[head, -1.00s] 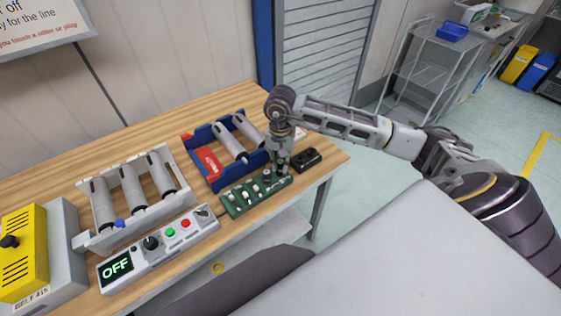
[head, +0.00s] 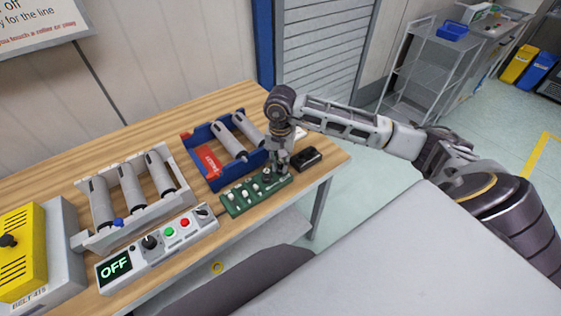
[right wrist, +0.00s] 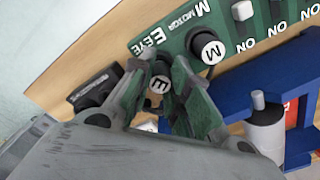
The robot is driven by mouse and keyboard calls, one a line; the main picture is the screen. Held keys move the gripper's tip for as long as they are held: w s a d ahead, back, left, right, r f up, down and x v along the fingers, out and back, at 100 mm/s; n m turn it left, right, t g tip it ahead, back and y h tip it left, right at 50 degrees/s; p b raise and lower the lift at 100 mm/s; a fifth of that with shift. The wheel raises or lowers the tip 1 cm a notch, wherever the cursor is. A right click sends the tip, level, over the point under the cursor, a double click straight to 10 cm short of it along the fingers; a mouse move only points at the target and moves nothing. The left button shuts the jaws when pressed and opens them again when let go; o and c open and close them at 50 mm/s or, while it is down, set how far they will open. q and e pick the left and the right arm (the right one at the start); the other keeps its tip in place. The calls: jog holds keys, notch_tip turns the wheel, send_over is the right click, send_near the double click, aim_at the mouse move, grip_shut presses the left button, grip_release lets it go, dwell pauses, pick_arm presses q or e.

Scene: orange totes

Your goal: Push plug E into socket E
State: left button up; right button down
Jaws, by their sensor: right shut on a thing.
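The green socket board (head: 232,208) lies on the table's right part; its E label (right wrist: 145,45) shows in the right wrist view. Plug E (right wrist: 158,86), with a dark round cap marked E, is between the fingers of my right gripper (right wrist: 165,100), which is shut on it. In the head view this right gripper (head: 281,170) points down at the board's right end. Plug E is at the row's end beside its label; socket E is hidden under it, and I cannot tell how deep it sits. Plug M (right wrist: 208,49) stands next to it. My left gripper is out of view.
A black box (head: 306,158) lies close to the right of the gripper. A blue tray (head: 215,182) with rollers is behind the board. A control box (head: 160,248) reading OFF and a white roller rack (head: 100,240) are to the left.

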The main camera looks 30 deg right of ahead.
jog(key=shift+f, duration=0.15)
dwell(0.4)
jog(key=c, duration=1.3)
grip_release()
jog(key=shift+r, duration=6)
